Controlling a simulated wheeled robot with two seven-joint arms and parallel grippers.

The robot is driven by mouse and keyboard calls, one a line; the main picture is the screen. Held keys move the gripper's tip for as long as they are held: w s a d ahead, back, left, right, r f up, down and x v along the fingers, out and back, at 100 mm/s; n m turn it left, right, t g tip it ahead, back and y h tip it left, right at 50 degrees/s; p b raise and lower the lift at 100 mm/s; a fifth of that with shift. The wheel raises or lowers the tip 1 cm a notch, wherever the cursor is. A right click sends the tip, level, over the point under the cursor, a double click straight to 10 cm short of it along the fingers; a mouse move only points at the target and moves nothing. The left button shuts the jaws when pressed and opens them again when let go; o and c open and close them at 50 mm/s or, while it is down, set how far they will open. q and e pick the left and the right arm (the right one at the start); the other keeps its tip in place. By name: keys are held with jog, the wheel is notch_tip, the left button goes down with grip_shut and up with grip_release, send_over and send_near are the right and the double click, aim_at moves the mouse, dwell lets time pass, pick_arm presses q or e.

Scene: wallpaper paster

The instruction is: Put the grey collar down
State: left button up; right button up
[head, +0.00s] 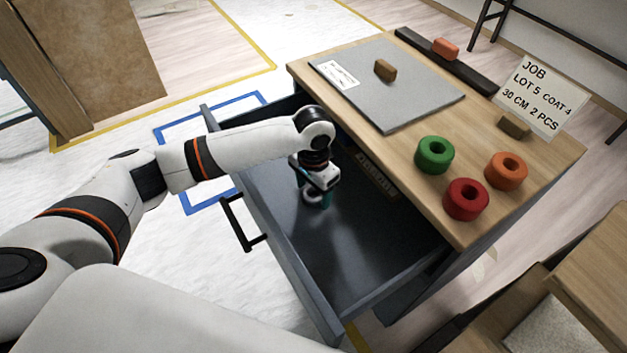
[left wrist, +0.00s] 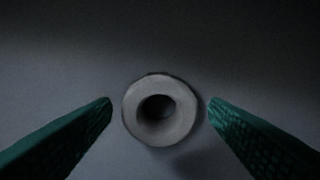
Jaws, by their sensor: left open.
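The grey collar (left wrist: 137,120) is a thick ring with a dark hole. It lies on the dark drawer floor between my open green fingers in the left wrist view, with a gap on each side. In the head view the collar (head: 312,198) shows only partly under my left gripper (head: 316,196), which reaches down inside the open drawer (head: 360,250). My left gripper is open and holds nothing. My right gripper is not in view.
The wooden table top (head: 400,150) beside the drawer bears a green ring (head: 434,167), an orange ring (head: 518,160) and a red ring (head: 453,211). A grey board (head: 420,90) and a job card (head: 543,112) are there too. The drawer's near part is empty.

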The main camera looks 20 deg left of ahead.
pick_arm(q)
jog(key=shift+r, duration=0.4)
notch_tip(320, 180, up, 11)
jog(key=p, duration=0.2)
jog(key=shift+r+p, duration=0.2)
jog(key=shift+p, duration=0.2)
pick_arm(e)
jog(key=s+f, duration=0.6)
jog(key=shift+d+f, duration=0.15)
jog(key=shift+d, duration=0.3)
pick_arm(q)
jog(key=shift+r, duration=0.1)
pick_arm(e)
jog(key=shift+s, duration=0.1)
